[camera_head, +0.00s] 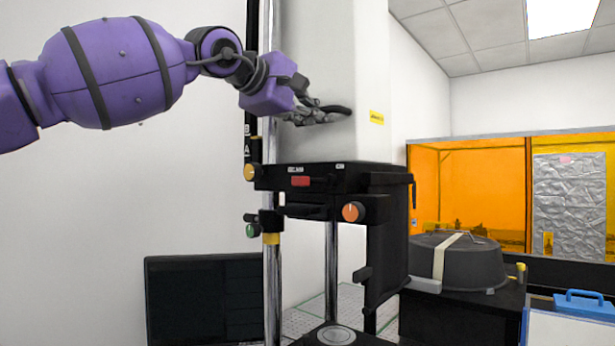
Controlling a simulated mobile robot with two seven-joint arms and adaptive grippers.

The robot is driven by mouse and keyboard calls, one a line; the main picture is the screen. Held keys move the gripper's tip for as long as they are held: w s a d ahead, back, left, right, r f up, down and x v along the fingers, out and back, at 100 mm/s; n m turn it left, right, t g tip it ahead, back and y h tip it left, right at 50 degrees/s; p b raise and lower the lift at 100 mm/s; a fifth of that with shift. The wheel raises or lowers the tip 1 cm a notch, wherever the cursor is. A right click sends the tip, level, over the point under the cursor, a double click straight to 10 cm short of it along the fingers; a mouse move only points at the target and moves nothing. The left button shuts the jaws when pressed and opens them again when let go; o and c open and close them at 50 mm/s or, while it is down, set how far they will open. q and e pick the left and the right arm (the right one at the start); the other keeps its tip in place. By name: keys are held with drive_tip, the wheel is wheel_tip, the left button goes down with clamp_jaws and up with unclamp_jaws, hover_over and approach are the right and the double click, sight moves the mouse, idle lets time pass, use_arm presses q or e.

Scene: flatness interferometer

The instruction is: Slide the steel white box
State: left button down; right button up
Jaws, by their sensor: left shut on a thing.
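The tall white box (345,60) stands upright above a black instrument body (330,180), beside a steel column (271,290). It has a small yellow label (376,117) near its lower edge. My left gripper (325,114) reaches in from the left and is at the lower front of the white box. Its fingers are shut around what looks like a dark handle (342,109) on the box. The fingers hide part of this handle, so the exact contact is hard to tell. My right gripper is not in view.
The black body carries an orange knob (353,212), a red switch (300,181) and a yellow knob (250,172). A dark monitor (200,300) stands at lower left. A grey domed lid (458,262) with a strap sits at right, before orange panels (480,190). A blue-handled case (584,305) is at lower right.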

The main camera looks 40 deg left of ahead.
use_arm(q)
drive_tip(key=shift+r, duration=0.5)
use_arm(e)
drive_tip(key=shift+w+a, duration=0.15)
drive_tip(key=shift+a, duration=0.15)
use_arm(q)
drive_tip(key=shift+r, duration=0.15)
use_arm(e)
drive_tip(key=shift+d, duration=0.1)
use_arm(q)
drive_tip(key=c, duration=1.8)
unclamp_jaws()
drive_tip(key=shift+s+a, duration=0.1)
drive_tip(key=shift+s, duration=0.1)
drive_tip(key=shift+o, duration=0.2)
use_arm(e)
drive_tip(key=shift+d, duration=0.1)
use_arm(q)
drive_tip(key=shift+w, duration=0.1)
drive_tip(key=v, duration=1.2)
